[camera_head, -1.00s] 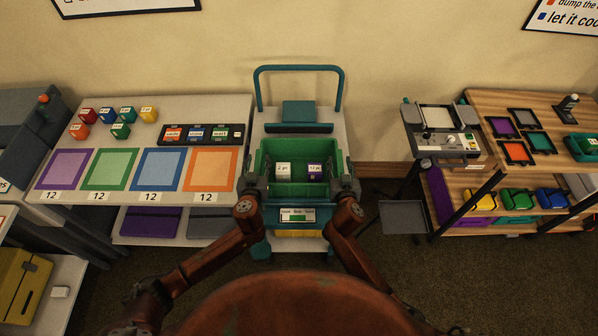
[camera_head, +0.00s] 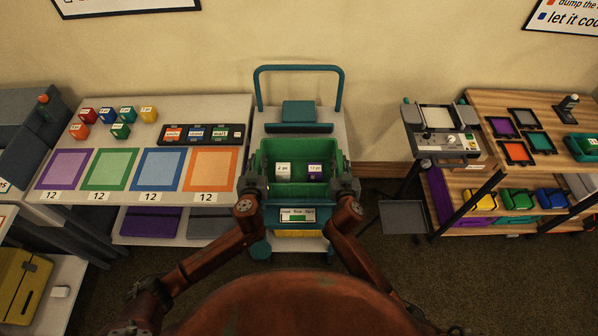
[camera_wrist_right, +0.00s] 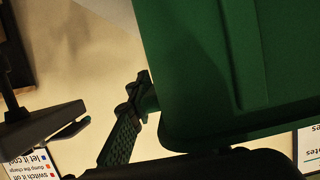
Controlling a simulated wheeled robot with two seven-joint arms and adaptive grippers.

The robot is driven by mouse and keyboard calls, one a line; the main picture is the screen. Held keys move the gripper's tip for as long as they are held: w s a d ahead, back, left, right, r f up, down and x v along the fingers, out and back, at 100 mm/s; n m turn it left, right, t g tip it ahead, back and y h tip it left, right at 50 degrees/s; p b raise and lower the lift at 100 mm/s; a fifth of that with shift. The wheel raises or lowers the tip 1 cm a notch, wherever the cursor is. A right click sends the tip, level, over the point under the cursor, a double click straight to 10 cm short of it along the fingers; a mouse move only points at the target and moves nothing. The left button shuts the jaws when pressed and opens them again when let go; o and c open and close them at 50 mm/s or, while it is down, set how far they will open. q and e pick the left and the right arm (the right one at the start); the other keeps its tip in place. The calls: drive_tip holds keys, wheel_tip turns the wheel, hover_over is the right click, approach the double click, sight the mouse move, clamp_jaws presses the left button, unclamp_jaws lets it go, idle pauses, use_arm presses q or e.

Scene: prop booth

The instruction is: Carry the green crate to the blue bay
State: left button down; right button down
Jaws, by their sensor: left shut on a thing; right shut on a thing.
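The green crate (camera_head: 299,190) is in the middle of the head view, at the cart, with a white labelled block (camera_head: 283,169) and a purple labelled block (camera_head: 316,172) inside. My left gripper (camera_head: 254,187) is shut on the crate's left side. My right gripper (camera_head: 345,185) is shut on its right side. In the right wrist view the crate's green wall (camera_wrist_right: 215,60) fills the upper right, with a dark textured finger (camera_wrist_right: 122,138) at its edge. I cannot tell whether the crate rests on the cart. The blue bay (camera_head: 163,173) is a blue-framed square on the left table, bare on top.
The cart (camera_head: 338,127) has a teal handle at the back. The left table also has purple, green and orange squares, several small coloured blocks (camera_head: 122,113) and a dark labelled tray (camera_head: 200,134). A machine on a stand (camera_head: 440,135) and a wooden shelf are at right.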

use_arm(q)
drive_tip(key=shift+r, duration=0.15)
use_arm(e)
drive_tip(key=shift+r, duration=0.15)
idle(0.4)
